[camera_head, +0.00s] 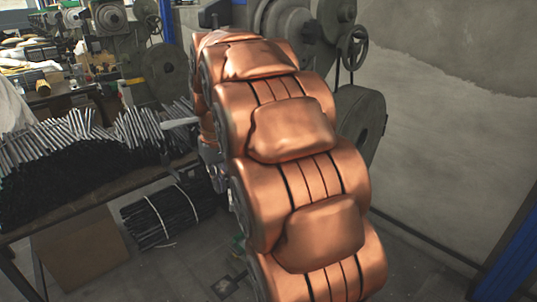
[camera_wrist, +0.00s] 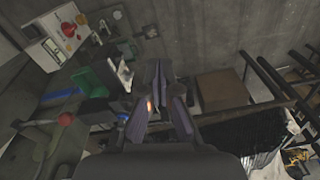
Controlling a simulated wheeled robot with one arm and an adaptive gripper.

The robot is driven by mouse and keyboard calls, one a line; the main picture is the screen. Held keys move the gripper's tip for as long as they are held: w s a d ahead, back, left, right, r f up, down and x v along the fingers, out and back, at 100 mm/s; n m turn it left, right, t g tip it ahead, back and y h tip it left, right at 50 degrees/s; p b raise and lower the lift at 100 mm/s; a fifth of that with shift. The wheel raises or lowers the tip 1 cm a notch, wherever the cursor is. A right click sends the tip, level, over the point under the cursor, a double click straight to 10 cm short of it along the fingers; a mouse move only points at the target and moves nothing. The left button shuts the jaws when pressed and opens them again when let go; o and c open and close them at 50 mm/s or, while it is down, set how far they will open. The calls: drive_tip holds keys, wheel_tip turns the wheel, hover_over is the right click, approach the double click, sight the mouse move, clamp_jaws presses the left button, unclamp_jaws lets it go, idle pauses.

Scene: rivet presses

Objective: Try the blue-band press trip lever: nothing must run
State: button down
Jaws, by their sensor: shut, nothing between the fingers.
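In the wrist view my gripper (camera_wrist: 160,72) points up the middle of the picture, its fingers closed together with nothing seen between them. A red ball knob (camera_wrist: 65,119) shows at left on a dark grey machine part, apart from the gripper. A bluish strip (camera_wrist: 60,93) lies just above it; I cannot tell whether it is the blue band. In the head view a dark press (camera_head: 285,25) with wheels stands behind my copper-coloured arm, which hides most of it. No blue band can be made out on it. A pale bar (camera_head: 181,122) sticks out left of my arm; I cannot tell whether it is a lever.
A light box (camera_wrist: 62,32) with red and yellow controls is at upper left in the wrist view. A bench (camera_head: 95,205) piled with metal rods stands left in the head view. A rod bundle (camera_head: 160,216) lies on the floor. A bare wall is at right.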

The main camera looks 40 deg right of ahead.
drive_tip(key=w+d, duration=0.3)
drive_tip(key=d, duration=0.6)
drive_tip(key=w+d+m+t, duration=0.1)
drive_tip(key=w+d, duration=0.3)
drive_tip(key=d, duration=0.5)
drive_tip(key=w+d+t+h, duration=0.1)
drive_tip(key=w+d, duration=0.2)
drive_tip(key=d, duration=0.7)
drive_tip(key=shift+w+m, duration=0.25)
drive_tip(key=shift+m, duration=0.05)
drive_tip(key=shift+d, duration=0.1)
drive_tip(key=shift+b+x, duration=1.35)
drive_tip(key=shift+x, duration=2.1)
drive_tip(key=shift+f, duration=0.1)
drive_tip(key=shift+s+b+x, duration=0.25)
drive_tip(key=shift+b+x, duration=0.4)
drive_tip(key=shift+x, duration=0.4)
drive_tip(key=shift+s+b+x, duration=0.2)
drive_tip(key=shift+b+x, duration=0.4)
drive_tip(key=shift+x, duration=0.45)
